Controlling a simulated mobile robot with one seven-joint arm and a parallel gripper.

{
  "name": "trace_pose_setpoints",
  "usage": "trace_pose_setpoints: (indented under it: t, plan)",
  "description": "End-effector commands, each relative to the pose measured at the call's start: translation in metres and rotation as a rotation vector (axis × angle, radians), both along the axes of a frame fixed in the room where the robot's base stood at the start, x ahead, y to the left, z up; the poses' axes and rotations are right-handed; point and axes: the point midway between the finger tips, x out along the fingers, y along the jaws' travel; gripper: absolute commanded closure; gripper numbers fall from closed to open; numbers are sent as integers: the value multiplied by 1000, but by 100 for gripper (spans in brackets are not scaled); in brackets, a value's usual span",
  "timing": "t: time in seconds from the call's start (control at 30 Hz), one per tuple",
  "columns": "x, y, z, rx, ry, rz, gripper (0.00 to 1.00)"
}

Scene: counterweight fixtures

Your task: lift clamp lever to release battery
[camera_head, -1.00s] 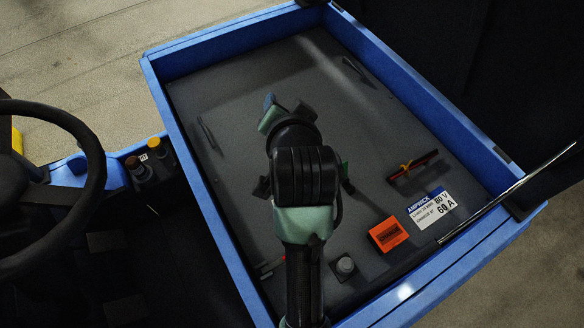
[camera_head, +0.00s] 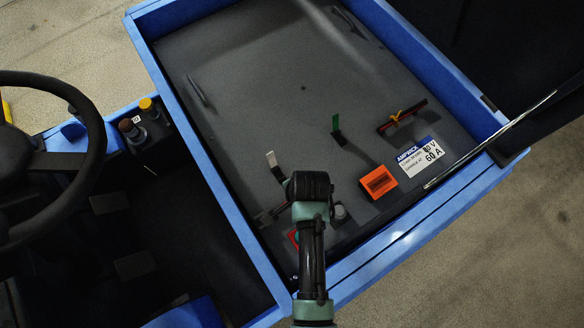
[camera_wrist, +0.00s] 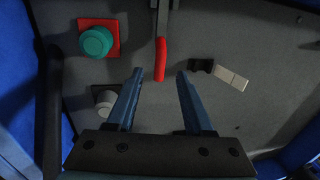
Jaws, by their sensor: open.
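A lever with a red handle (camera_wrist: 161,60) on a grey metal bar shows at the top middle of the wrist view; I cannot tell if it is the clamp lever. My gripper (camera_wrist: 159,73) is open and empty, its two blue fingertips on either side of the handle's lower end in the picture. I cannot tell whether they touch it or how deep they reach. In the head view my wrist hides the gripper and this handle. A pale-tipped lever (camera_head: 272,160) stands beside my wrist, and it also shows in the wrist view (camera_wrist: 230,78). No battery is clearly identifiable.
A teal button (camera_wrist: 96,41) on a red plate and a grey knob (camera_wrist: 105,101) sit left of the fingers. The blue-rimmed tray (camera_head: 208,187) also holds a green lever (camera_head: 336,124), an orange block (camera_head: 378,181) and a label (camera_head: 419,158).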

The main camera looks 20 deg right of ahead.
Motion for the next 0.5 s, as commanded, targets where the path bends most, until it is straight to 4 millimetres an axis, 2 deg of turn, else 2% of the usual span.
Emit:
trace_pose_setpoints:
  t: [0.2, 0.5]
  plan:
    - [6, 2, -31, 0, 1, 1, 48]
    - [10, 3, -50, -1, -1, 2, 48]
